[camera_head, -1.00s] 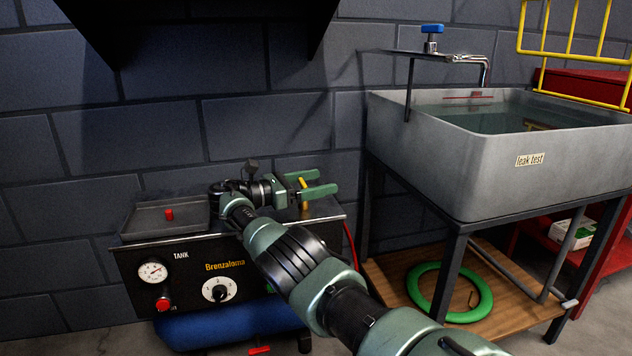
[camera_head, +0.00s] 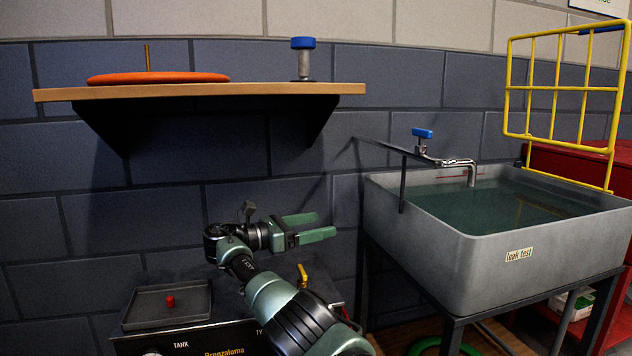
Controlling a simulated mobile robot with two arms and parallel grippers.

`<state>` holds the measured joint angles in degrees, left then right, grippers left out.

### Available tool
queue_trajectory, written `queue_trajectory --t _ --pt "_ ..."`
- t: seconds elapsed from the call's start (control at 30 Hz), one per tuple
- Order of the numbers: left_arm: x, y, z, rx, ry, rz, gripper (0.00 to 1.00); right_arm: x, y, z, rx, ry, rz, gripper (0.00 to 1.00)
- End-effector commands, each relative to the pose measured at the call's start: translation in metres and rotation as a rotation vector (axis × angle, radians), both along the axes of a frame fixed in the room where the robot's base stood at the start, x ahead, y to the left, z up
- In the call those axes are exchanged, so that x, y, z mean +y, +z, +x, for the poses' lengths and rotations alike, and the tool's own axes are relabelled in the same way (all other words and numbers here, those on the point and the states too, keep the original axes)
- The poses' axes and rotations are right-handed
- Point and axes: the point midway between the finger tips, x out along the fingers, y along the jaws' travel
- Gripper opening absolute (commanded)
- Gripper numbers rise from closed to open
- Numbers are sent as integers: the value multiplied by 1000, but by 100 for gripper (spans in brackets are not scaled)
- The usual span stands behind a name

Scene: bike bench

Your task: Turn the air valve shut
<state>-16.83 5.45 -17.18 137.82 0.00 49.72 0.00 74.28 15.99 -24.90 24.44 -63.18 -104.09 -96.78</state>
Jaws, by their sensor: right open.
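The air valve seems to be the small yellow lever (camera_head: 303,275) on top of the black compressor (camera_head: 190,339), at its right end. My right arm crosses in front of the compressor and hides part of its top. My right gripper (camera_head: 325,227) is open and empty. In the picture it shows above the yellow lever, with its green fingers pointing right and apart from the lever. My left gripper is not in view.
A wooden shelf (camera_head: 255,89) holds an orange disc (camera_head: 158,77) and a blue-topped cylinder (camera_head: 303,60). A grey tray (camera_head: 140,307) sits on the compressor. The leak test sink (camera_head: 480,268) with a blue-handled tap (camera_head: 422,134) and a yellow rack (camera_head: 508,90) stand right.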

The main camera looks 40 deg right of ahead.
Motion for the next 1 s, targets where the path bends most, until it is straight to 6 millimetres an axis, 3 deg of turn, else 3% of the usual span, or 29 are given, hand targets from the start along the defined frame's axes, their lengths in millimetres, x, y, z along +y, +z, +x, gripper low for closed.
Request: queue_trajectory --t 0.03,0.1,0.33,0.5,1.0 --pt "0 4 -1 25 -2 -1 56 -1 20 -1 -3 -1 -1 78" --pt "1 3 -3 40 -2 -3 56 0 35 -1 -2 -2 0 78" --pt "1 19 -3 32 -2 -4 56 0 70 -2 1 -3 1 78" --pt "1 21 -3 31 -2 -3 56 0 78 -3 2 -4 2 78" --pt "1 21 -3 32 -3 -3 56 0 78 -3 2 -4 2 78"
